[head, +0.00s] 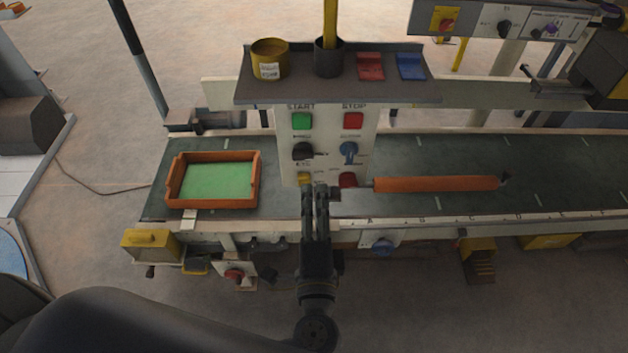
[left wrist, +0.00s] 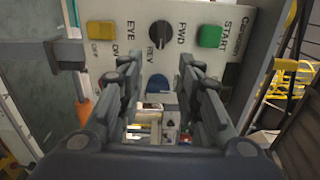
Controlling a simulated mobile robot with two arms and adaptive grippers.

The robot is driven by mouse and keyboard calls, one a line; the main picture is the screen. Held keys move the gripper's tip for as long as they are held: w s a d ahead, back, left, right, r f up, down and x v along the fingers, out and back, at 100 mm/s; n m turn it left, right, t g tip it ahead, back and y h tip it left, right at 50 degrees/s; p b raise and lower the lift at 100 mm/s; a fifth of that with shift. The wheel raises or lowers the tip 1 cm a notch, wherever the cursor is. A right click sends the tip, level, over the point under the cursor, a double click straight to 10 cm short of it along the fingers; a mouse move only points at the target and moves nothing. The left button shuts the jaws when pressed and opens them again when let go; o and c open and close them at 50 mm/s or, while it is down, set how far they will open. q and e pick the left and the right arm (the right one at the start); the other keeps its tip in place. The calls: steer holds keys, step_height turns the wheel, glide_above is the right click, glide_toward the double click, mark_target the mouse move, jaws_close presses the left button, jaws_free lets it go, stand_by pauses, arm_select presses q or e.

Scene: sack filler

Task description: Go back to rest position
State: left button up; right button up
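My left gripper (head: 321,190) reaches up in front of the lower part of the white control panel (head: 327,125). In the left wrist view its two fingers (left wrist: 160,72) stand apart with nothing held between them. The panel carries a green START button (head: 302,120), a red STOP button (head: 352,120), a black knob (head: 303,151) and a blue knob (head: 349,151). The blue knob (left wrist: 158,84) shows between the fingers in the left wrist view. I cannot tell whether the fingers touch the panel. My right gripper is in neither view.
An orange tray with a green floor (head: 258,180) lies left on the conveyor (head: 530,160). An orange bar (head: 436,184) lies right of the panel. A shelf (head: 335,95) above holds a yellow cup (head: 270,57) and a dark cup (head: 328,57). Open floor lies in front.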

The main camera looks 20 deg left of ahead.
arm_select(q)
steer(key=shift+v, duration=1)
steer(key=s+a+f+g+h, duration=0.1)
steer(key=s+f+g, duration=0.15)
steer(key=f, duration=0.95)
steer(key=s+a+f+g+h, duration=0.15)
steer(key=f+g, duration=0.25)
steer(key=f, duration=0.9)
steer(key=s+f+g+h, duration=0.1)
steer(key=s+f+g, duration=0.2)
steer(key=f, duration=0.9)
steer(key=s+a+f+n+g+b, duration=0.1)
steer(key=s+a+f+n+g, duration=0.2)
steer(key=s+f, duration=0.7)
steer(key=s+a+f+n+g+h+b, duration=0.1)
steer(key=s+a+f+n+g, duration=0.3)
steer(key=s+a+f+n, duration=0.4)
steer(key=s+f+n, duration=0.1)
steer(key=s+f, duration=0.2)
steer(key=s, duration=0.3)
steer(key=shift+s+a+f+n, duration=0.2)
steer(key=shift+s+a+n, duration=0.1)
steer(key=shift+s+a, duration=0.1)
steer(key=shift+d+h, duration=0.1)
steer(key=shift+h, duration=0.15)
steer(key=shift+c, duration=0.4)
